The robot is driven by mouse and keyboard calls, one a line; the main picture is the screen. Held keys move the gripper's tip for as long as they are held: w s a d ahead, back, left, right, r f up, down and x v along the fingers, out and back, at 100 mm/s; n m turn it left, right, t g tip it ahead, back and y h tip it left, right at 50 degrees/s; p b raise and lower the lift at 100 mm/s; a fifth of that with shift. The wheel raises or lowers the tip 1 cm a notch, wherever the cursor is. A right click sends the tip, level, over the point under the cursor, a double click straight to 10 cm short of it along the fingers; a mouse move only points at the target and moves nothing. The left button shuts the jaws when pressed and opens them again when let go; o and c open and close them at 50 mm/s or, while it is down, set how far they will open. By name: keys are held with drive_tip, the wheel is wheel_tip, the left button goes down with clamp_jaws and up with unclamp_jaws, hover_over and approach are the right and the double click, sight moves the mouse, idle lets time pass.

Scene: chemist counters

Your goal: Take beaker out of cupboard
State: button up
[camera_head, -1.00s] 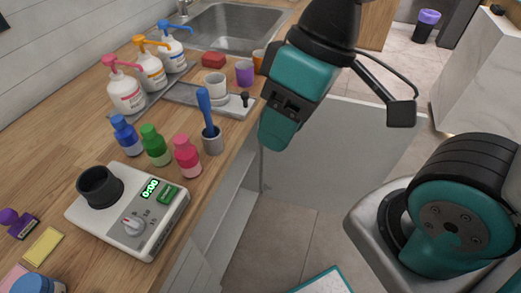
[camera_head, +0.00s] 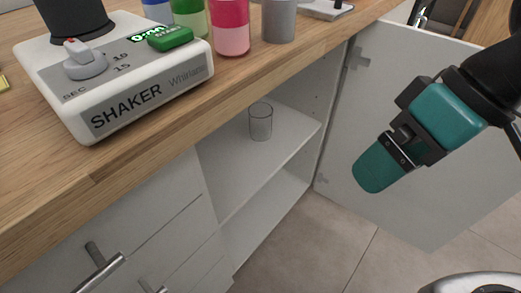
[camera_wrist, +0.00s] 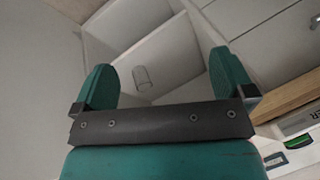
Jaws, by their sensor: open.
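A clear glass beaker (camera_head: 260,121) stands upright on the upper shelf of the open cupboard (camera_head: 222,164) under the counter. It also shows in the wrist view (camera_wrist: 142,78), between the two fingers but farther off. My gripper (camera_head: 374,170) is outside the cupboard, to the right of the beaker and in front of the open door. In the wrist view my gripper (camera_wrist: 160,82) has its two teal fingers wide apart with nothing between them. The head view shows the gripper from the side, so its opening is hidden there.
The cupboard door (camera_head: 430,200) stands open behind my gripper. The wooden counter (camera_head: 110,165) overhangs the cupboard and carries a shaker (camera_head: 115,90), coloured bottles and a grey cup (camera_head: 279,22). Drawers with metal handles (camera_head: 98,268) are at the left. Floor shows below.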

drive_tip(key=w+a+f+m+y+b, duration=0.2)
drive_tip(key=w+f+m+b, duration=0.15)
drive_tip(key=f+b, duration=0.8)
drive_tip(key=m+t+y+b, duration=0.7)
drive_tip(key=m+y+b, duration=0.4)
drive_tip(key=m, duration=1.4)
approach(271, 119)
drive_tip(key=a+p, duration=0.1)
drive_tip(key=p, duration=0.3)
drive_tip(key=w+a+p, duration=0.1)
drive_tip(key=p, duration=0.3)
drive_tip(key=a+r+p, duration=0.1)
drive_tip(key=p, duration=0.3)
drive_tip(key=shift+w+a+r+h+p, duration=0.15)
drive_tip(key=shift+w+h+p, duration=0.1)
drive_tip(key=shift+h+p, duration=0.15)
drive_tip(key=x, duration=0.2)
drive_tip(key=f+p+x, duration=0.1)
drive_tip(key=x, duration=0.1)
drive_tip(key=b+x, duration=0.2)
drive_tip(key=x, duration=0.3)
drive_tip(key=shift+b, duration=0.3)
drive_tip(key=shift+w+a, duration=0.15)
drive_tip(key=shift+a, duration=0.25)
drive_tip(key=c, duration=0.9)
